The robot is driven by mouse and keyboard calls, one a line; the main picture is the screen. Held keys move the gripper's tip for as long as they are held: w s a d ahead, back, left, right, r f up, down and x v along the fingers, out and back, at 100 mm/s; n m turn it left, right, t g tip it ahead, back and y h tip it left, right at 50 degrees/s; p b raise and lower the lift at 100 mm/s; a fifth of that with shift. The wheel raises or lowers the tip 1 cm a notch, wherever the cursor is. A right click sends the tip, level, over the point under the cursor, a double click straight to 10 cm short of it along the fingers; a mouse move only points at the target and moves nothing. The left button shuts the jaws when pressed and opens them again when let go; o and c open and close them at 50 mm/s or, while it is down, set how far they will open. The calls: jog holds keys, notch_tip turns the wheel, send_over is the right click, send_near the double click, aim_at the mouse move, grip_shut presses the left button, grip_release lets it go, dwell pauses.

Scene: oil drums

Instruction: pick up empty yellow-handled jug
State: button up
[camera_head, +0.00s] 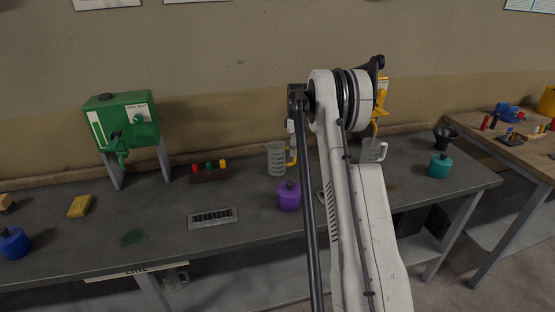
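A clear measuring jug (276,159) stands upright on the grey workbench, just left of my arm. A yellow handle (293,157) shows on its right side. It looks empty, but its inside is too small to be sure. A second clear jug (373,151) with a pale handle stands right of my arm, below a yellow dispenser (382,90). My arm rises through the middle of the view and hides part of the bench. My gripper cannot be made out; the far end of the arm is hidden behind its own links.
The workbench (160,220) also bears a purple bottle (289,196) in front of the jug, a rack (210,173) with coloured caps, a grate (213,218), a green dispenser (123,124) and a yellow sponge (80,206). A teal bottle (440,165) and black funnel (445,138) stand at right.

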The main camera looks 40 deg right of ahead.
aim_at(294, 164)
notch_tip(294, 164, down, 4)
jog(key=shift+w+f+p, duration=0.1)
jog(key=shift+w+p, duration=0.05)
jog(key=shift+p, duration=0.2)
grip_shut()
